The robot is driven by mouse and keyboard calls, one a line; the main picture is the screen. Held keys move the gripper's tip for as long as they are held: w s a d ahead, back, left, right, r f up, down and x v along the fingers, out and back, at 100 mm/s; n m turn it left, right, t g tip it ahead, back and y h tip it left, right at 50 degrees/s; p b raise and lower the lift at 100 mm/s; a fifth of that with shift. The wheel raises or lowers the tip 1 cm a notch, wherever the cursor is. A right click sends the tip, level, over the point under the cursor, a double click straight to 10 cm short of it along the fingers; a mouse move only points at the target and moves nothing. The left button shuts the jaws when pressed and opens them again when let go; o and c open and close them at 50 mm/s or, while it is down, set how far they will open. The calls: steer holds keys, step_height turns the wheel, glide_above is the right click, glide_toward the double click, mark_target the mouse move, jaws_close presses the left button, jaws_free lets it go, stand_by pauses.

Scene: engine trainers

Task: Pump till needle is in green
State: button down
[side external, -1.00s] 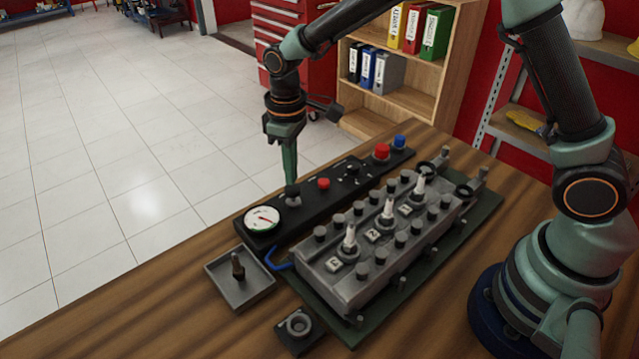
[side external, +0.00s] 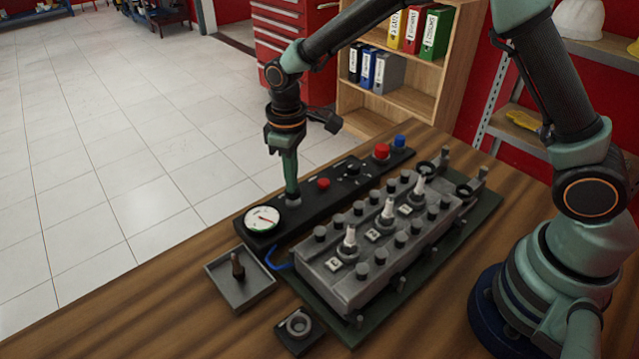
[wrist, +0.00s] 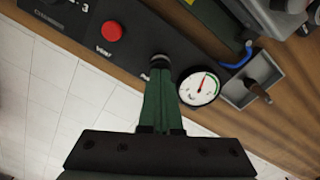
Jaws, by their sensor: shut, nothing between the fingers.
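The round white gauge (side external: 262,219) is at the near left end of the black panel. In the wrist view, its red needle (wrist: 203,84) points up, and a green band (wrist: 214,80) lies along the right rim; the needle seems to point left of the band. My gripper (side external: 291,190) points down just beyond the gauge, fingers shut with nothing between them. The fingertips are on top of a small pump knob (side external: 293,202), seemingly pressing it. The knob also shows in the wrist view (wrist: 160,62), beyond the fingertips.
A red button (side external: 323,183), a larger red button (side external: 381,151) and a blue one (side external: 400,141) sit along the panel. The grey engine block (side external: 375,240) stands beside it. A grey tray (side external: 262,285) with a small upright part is at the near left.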

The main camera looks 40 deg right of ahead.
steer(key=shift+f, duration=0.55)
steer(key=shift+r, duration=1.6)
steer(key=shift+r, duration=2.5)
steer(key=shift+r, duration=0.1)
steer(key=s+d+r+m+t, duration=0.5)
steer(key=s+d+r, duration=0.5)
steer(key=s+d, duration=0.3)
steer(key=shift+s+d+r+m+t, duration=0.15)
steer(key=shift+s+d+m+t, duration=0.25)
steer(key=shift+s, duration=0.8)
